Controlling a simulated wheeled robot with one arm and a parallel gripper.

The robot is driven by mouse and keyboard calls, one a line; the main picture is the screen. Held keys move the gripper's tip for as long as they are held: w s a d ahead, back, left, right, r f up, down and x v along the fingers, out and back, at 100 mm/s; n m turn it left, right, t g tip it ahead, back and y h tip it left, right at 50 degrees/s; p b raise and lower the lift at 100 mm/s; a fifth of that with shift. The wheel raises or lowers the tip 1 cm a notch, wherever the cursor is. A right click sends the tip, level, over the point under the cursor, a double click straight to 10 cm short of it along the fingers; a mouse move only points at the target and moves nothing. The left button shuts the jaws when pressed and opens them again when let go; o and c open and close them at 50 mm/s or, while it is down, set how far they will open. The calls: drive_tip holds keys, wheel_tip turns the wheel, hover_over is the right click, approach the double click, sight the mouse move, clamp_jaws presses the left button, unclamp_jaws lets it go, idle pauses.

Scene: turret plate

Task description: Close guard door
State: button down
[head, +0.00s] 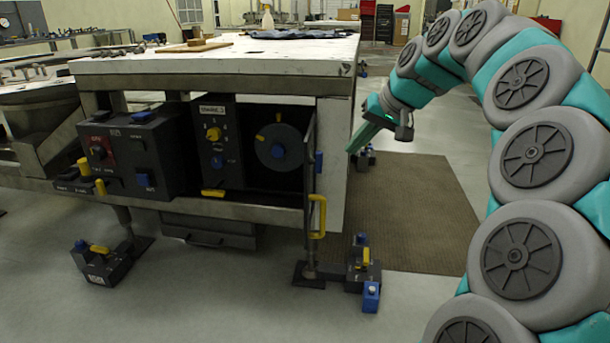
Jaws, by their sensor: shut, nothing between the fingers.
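The guard door (309,165) is a thin panel seen almost edge-on at the right end of the machine's front bay. It stands open, swung out toward me, and the turret plate bay shows behind it. Its yellow handle (319,216) sticks out low on the right side, with a small blue part above it. My gripper (354,149) is shut and empty, right of the door and higher than the handle. It appears apart from both; its depth is hard to judge.
The white bench top (215,62) overhangs the bay, with a white leg panel (333,165) behind the door. Dark control boxes (130,150) stand to the left. Open floor and a brown mat (425,205) lie right.

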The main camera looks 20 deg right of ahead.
drive_tip(key=p, duration=0.1)
approach(308, 177)
drive_tip(key=shift+x, duration=2.1)
drive_tip(key=shift+s+a, duration=0.1)
drive_tip(key=shift+a, duration=0.05)
